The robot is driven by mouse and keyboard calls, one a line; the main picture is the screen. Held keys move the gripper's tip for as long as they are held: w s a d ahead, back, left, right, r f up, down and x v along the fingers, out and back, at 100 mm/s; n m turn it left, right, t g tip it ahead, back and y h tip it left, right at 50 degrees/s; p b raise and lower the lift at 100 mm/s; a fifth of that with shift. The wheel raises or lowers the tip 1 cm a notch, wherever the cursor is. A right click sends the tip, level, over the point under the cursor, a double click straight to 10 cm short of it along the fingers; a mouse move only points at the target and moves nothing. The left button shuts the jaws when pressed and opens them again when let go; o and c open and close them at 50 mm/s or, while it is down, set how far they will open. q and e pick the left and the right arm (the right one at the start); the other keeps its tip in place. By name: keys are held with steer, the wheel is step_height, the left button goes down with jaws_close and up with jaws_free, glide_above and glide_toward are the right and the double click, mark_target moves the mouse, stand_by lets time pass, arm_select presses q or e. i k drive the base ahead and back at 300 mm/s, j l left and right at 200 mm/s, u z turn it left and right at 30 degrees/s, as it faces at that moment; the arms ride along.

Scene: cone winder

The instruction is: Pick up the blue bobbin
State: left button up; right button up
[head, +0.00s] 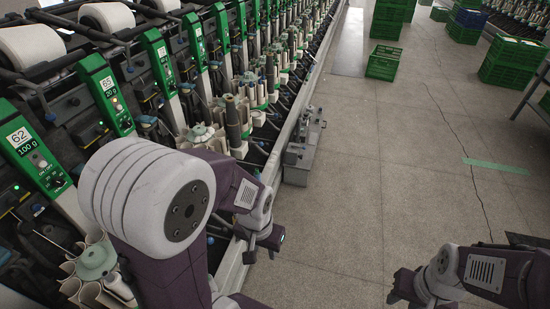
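I cannot make out a blue bobbin for certain. Small bluish spots show among the winding units of the machine (262,84), too small to tell apart. My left gripper (262,249) is over the floor just right of the machine's front rail, pointing down. Its dark fingers look apart, with nothing seen between them. My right gripper (398,289) is low at the right over bare floor, and its fingers are too dark to tell open from shut. My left arm hides part of the near winding units.
A grey metal box (299,160) stands on the floor against the machine's front rail. A green crate (383,63) is on the aisle floor, with stacked green crates (512,62) at the far right. Pale tubes (98,262) fill a holder at lower left. The middle aisle is clear.

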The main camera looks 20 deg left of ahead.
mark_target(257, 174)
steer(key=i+u, duration=0.35)
steer(key=i+l+u, duration=0.6)
steer(key=i+u, duration=0.15)
steer(key=i+l+u, duration=0.25)
steer(key=u, duration=0.15)
steer(key=i+l+u, duration=0.25)
steer(key=u, duration=0.15)
steer(key=i+l+u, duration=0.15)
steer(key=l+u, duration=0.25)
steer(key=i+l+u, duration=0.1)
steer(key=l+u, duration=0.75)
steer(key=i+l, duration=0.2)
steer(key=i, duration=0.2)
